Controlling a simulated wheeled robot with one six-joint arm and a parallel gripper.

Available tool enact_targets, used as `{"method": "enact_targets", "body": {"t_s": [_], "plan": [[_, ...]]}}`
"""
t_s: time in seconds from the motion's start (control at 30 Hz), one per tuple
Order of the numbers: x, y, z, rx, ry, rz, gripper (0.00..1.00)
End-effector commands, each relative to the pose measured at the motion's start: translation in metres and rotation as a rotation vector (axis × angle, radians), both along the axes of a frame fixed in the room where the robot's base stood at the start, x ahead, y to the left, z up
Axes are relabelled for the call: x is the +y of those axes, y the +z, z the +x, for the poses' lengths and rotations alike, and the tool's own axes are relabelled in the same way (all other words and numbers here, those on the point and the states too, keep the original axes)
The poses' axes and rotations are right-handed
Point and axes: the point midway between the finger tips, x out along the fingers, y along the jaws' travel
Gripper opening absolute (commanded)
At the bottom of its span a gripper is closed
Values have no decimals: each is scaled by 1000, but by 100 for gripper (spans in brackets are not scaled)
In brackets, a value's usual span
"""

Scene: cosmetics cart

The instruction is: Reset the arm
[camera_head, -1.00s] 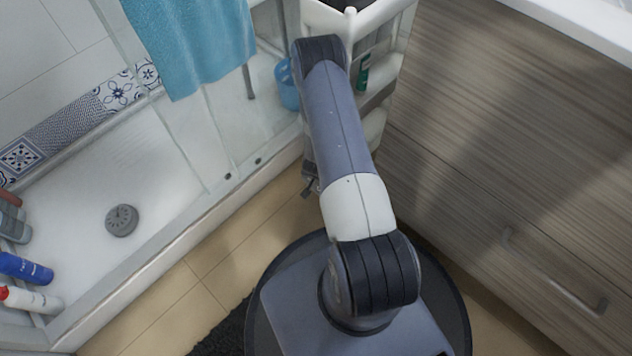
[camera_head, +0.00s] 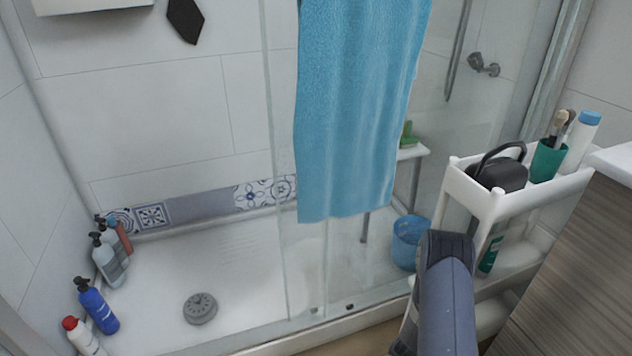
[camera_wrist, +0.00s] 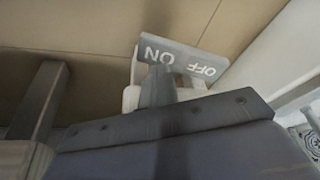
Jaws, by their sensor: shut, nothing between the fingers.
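My gripper (camera_wrist: 157,86) shows in the wrist view as a dark grey stub in front of its blue-grey body. It looks shut, and I see nothing held in it. Behind it is a small grey plate (camera_wrist: 186,57) with ON and OFF lettering, on a pale block; I cannot tell what it belongs to. In the head view only part of my arm shows, at the lower right beside the cart; the gripper itself is not visible there.
A white cart (camera_head: 491,205) stands right of my arm, holding a black bag (camera_head: 499,175) and a green cup (camera_head: 547,160). A wooden cabinet (camera_head: 580,290) is at the far right. The shower has a blue towel (camera_head: 350,110), a blue bucket (camera_head: 407,245) and several bottles.

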Motion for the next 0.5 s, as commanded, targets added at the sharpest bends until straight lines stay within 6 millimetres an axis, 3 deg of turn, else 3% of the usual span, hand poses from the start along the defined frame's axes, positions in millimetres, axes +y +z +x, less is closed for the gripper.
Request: {"method": "enact_targets", "body": {"t_s": [0.13, 0.5], "plan": [[0, -11, 1, -1, 0, 0, 0], [0, -7, 0, -1, 0, -1, 0]]}}
